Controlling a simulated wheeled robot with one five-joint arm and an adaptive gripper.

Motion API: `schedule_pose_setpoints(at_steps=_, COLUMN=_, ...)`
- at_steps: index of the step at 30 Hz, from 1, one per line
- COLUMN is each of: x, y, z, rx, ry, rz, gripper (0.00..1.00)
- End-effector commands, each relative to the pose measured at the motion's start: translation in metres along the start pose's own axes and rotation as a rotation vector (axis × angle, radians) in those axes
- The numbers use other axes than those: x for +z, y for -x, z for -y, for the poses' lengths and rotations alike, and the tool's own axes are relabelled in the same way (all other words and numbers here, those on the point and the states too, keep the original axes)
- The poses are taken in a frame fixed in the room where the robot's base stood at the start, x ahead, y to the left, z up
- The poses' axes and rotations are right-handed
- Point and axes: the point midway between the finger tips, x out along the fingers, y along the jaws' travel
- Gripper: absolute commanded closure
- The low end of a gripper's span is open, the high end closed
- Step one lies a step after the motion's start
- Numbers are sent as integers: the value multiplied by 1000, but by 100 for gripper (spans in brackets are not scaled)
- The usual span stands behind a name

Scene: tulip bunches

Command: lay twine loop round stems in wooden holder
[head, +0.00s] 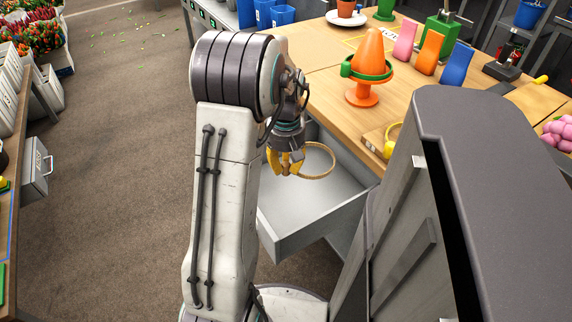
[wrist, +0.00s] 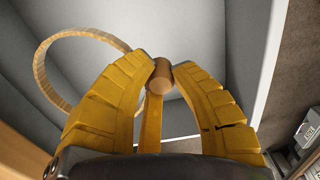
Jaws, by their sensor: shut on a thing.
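My gripper (head: 288,168) has yellow fingers and is shut on the twine loop (head: 331,163), a thin tan ring that sticks out to its right in the head view. In the wrist view the loop (wrist: 42,75) shows at the upper left, and a short tan peg (wrist: 160,76) is pinched between the fingertips. The peg seems to belong to the loop; the join is hidden behind a finger. Gripper and loop are over an open grey drawer (head: 292,238), apart from its floor as far as I can tell. I cannot make out the wooden holder with stems.
The wooden bench (head: 325,88) stands beside the drawer. On it are an orange cone on a stand (head: 369,55) with a green ring around it, pink, orange and blue sleeves (head: 430,52), and a yellow-handled thing (head: 391,140) near the edge. Pink blooms (head: 560,132) lie far right.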

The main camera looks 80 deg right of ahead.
Motion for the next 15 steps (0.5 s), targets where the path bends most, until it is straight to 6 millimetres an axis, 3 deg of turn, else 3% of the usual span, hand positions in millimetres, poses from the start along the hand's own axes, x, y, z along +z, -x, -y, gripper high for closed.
schedule_pose_setpoints(at_steps=15, x=0, y=37, z=0, rx=1, ry=0, rz=-1, gripper=94)
